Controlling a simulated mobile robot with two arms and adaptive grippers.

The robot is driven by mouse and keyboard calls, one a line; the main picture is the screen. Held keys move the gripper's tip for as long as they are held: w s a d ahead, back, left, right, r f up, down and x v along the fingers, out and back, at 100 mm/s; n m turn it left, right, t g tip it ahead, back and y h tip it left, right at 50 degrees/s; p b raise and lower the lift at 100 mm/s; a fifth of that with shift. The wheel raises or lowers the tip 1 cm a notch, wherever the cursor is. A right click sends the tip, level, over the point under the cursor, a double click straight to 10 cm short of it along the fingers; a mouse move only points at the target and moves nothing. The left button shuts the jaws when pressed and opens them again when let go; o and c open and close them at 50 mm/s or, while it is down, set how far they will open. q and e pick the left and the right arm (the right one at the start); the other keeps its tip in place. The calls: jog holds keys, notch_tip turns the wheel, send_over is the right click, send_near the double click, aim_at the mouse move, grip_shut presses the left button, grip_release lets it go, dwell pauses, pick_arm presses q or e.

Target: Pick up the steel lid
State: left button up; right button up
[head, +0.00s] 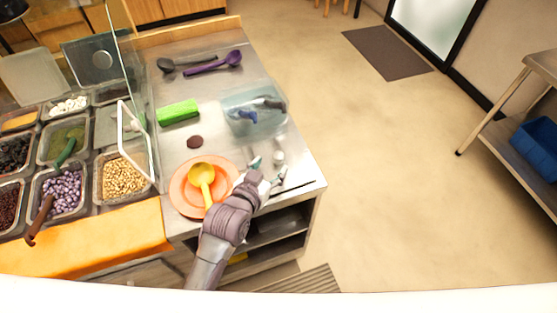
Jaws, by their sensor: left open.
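A grey steel lid (88,62) with a round pale spot or knob stands tilted at the back left, behind the glass guard of the topping counter. A second flat grey panel (30,77), perhaps another lid, lies to its left. I cannot tell which of them the task means. My left gripper (267,165) is open and empty over the right front part of the steel worktop, far to the right of both. A small whitish object (278,156) is close to its fingers; I cannot tell whether they touch.
An orange plate (180,200) with a yellow ladle (202,178) lies beside my arm. A green block (178,112), a clear bin (270,122) and purple (212,66) and dark spoons (180,68) are on the worktop. The glass guard (137,110) separates it from the topping pans. Open floor lies right.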

aim_at(276, 158)
pick_arm(q)
jog(key=shift+w+d+f, duration=0.2)
jog(key=shift+w, duration=0.3)
jog(key=shift+w+f, duration=0.1)
jog(key=shift+w, duration=0.1)
jog(key=p+x, duration=0.1)
jog(key=x, duration=0.3)
jog(key=shift+w+d+f, duration=0.1)
jog(key=shift+w+d, duration=0.1)
jog(key=shift+w, duration=0.25)
jog(key=shift+c, duration=0.7)
grip_shut()
pick_arm(e)
jog(key=shift+w+d+r, duration=0.3)
jog(key=shift+w+r, duration=0.35)
jog(key=shift+w, duration=0.1)
